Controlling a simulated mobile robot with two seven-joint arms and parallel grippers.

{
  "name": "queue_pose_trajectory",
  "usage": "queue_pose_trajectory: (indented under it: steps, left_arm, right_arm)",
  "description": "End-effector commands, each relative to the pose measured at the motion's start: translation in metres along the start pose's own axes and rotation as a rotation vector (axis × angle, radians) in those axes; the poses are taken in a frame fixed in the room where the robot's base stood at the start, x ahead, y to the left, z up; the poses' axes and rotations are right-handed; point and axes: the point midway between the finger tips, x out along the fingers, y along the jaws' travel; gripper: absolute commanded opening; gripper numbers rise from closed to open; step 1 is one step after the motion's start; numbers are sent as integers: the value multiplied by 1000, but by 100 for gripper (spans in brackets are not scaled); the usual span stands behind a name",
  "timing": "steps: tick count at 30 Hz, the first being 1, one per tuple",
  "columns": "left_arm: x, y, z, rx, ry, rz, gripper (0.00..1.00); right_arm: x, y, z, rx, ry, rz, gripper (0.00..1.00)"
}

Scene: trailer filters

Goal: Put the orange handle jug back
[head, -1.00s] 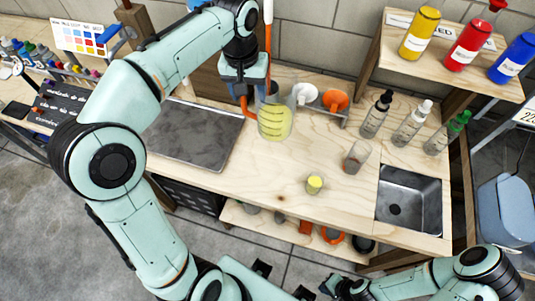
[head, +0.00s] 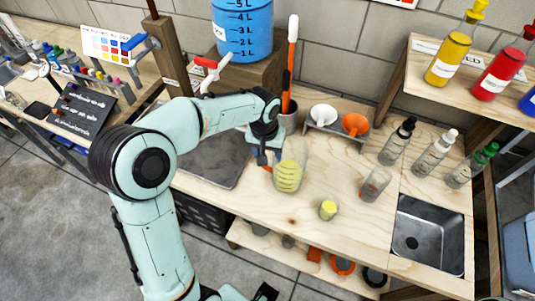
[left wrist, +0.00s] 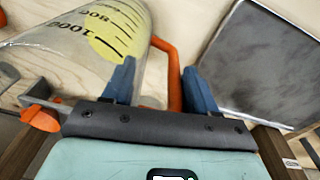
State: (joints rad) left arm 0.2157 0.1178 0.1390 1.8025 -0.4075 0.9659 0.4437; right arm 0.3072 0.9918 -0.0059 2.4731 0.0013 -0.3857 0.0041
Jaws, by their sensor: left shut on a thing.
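The clear jug with the orange handle (head: 288,172) holds yellow liquid and has dark level marks. It is at the middle of the wooden bench in the head view, and I cannot tell if its base touches the bench. My left gripper (head: 263,158) is at its left side. In the left wrist view, the blue fingers (left wrist: 161,88) are on both sides of the orange handle (left wrist: 172,70), shut on it, with the jug's marked wall (left wrist: 105,30) beside them. My right gripper is out of view.
Behind are a funnel rack (head: 335,132) and a blue tank (head: 242,30). A dark plate (head: 212,165) lies left; bottles (head: 430,155) and a sink (head: 428,235) are right.

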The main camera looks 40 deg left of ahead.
Motion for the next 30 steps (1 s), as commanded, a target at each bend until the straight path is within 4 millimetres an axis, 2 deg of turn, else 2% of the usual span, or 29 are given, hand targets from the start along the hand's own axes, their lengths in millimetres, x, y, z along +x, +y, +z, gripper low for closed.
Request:
queue_pose_trajectory:
  steps: [3,14,15,17,18,26,30]
  left_arm:
    - [8,0,1,-1,1,1,0]
    - [11,0,1,0,2,2,0]
    - [13,0,2,0,0,1,61]
    - [12,0,1,0,0,1,80]
    - [12,0,1,0,0,1,83]
    - [11,0,1,0,0,1,83]
    - [0,0,0,0,3,1,83]
  right_arm:
    - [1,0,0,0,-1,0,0]
    - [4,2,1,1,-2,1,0]
    - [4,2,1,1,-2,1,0]
    - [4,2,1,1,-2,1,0]
    - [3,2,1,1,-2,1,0]
    - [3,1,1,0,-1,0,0]
    - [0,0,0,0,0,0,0]
